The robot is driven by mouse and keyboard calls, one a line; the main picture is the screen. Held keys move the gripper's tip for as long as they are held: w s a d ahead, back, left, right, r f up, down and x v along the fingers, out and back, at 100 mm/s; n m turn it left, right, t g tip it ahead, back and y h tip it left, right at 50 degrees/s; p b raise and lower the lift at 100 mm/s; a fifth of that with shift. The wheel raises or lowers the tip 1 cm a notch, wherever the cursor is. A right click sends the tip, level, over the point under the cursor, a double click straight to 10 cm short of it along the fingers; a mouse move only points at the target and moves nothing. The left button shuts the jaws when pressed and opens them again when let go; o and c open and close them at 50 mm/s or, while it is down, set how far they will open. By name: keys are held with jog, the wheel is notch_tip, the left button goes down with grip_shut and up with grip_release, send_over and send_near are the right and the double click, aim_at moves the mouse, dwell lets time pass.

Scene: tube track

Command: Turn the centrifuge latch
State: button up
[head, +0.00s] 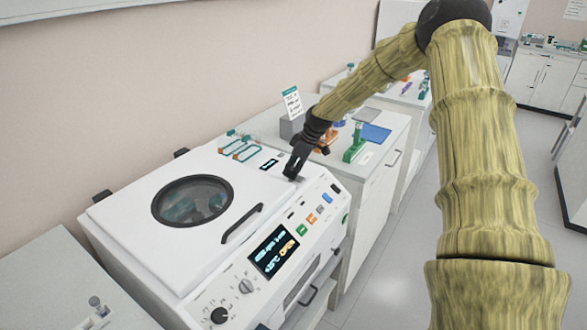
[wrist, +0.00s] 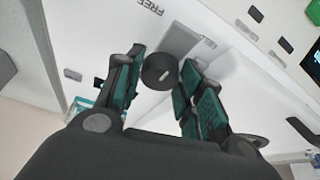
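The centrifuge (head: 150,240) is a white box with a round dark window in its lid, seen in the head view. My gripper (head: 291,176) points down at its far right corner, where my fingers hide most of the latch. In the wrist view the latch is a dark round knob (wrist: 160,72) with a short pale mark, beside a grey plate (wrist: 192,40). My gripper (wrist: 161,80) has its two fingers apart, one on each side of the knob. I cannot tell whether either finger touches it.
A dark lid handle (head: 242,223) and a lit display (head: 274,250) are on the centrifuge, left of my gripper. Open floor (head: 385,260) lies to the right.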

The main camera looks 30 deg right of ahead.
dwell(0.3)
jog(key=m+h, duration=0.1)
jog(key=m, duration=0.1)
jog(key=m+h, duration=0.1)
jog(key=m, duration=0.1)
jog(key=shift+a+r+m+t, duration=0.1)
jog(key=shift+a+m+t, duration=0.1)
jog(key=shift+m+t, duration=0.15)
jog(key=m+h, duration=0.1)
jog(key=m, duration=0.3)
jog(key=shift+a+m+h, duration=0.15)
jog(key=shift+m+h, duration=0.2)
jog(key=shift+h, duration=0.05)
jog(key=m, duration=0.2)
jog(key=m+h+p, duration=0.1)
jog(key=m, duration=0.1)
jog(key=shift+w+a+h, duration=0.1)
jog(key=shift+a+h, duration=0.05)
jog(key=shift+h, duration=0.15)
jog(key=shift+w+a+m+g+h, duration=0.1)
jog(key=shift+m+g+h, duration=0.25)
jog(key=shift+m, duration=0.75)
jog(key=shift+m+g+h, duration=0.15)
jog(key=shift+m+g, duration=0.35)
jog(key=shift+m, duration=0.6)
jog(key=shift+p, duration=0.3)
jog(key=o, duration=1)
